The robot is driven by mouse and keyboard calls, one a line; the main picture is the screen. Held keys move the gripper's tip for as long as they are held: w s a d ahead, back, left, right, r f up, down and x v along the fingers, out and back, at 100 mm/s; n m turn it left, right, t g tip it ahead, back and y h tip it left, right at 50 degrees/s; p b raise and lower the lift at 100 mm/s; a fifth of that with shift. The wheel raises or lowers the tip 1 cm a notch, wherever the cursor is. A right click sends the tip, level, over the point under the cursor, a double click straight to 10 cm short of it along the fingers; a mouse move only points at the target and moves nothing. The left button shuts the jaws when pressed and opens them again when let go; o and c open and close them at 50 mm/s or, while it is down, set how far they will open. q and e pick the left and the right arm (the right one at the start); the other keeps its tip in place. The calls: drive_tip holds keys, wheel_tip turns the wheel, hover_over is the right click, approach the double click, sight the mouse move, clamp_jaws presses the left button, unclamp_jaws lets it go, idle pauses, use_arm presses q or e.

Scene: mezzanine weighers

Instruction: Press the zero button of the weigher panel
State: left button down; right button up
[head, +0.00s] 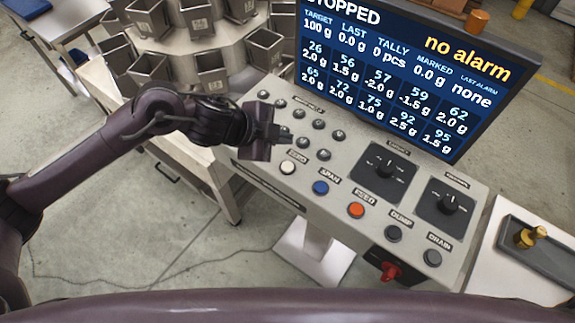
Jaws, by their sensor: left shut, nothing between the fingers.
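The weigher panel (262,182) is a grey sloped console on a pedestal. The zero button (288,168) is a white round button at the left end of its front row, with its label just above it. My left gripper (284,137) reaches in from the left and is shut and empty. Its tips show just above the zero button in the picture, over the left part of the panel. The button looks uncovered; I cannot tell the height of the tips over the panel. My right gripper is not in view.
Blue (320,187), orange (356,210) and grey buttons continue the row rightward. Several small dark buttons sit near the gripper. Two rotary knobs (383,169) are at the right. A red switch (389,271) is on the front edge. The screen (400,75) stands behind, reading "STOPPED" and "no alarm".

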use_arm(q)
drive_tip(key=b, duration=0.6)
hover_over(283, 168)
wheel_tip(283, 168, down, 7)
drive_tip(key=shift+f, duration=0.1)
drive_tip(key=shift+f+b, duration=0.4)
drive_tip(key=shift+f, duration=0.05)
idle(0.7)
idle(0.4)
drive_tip(key=shift+f, duration=0.4)
drive_tip(key=shift+f+b, duration=0.45)
idle(0.6)
drive_tip(key=shift+r, duration=0.1)
drive_tip(key=shift+r+p, duration=0.8)
drive_tip(key=shift+p, duration=0.15)
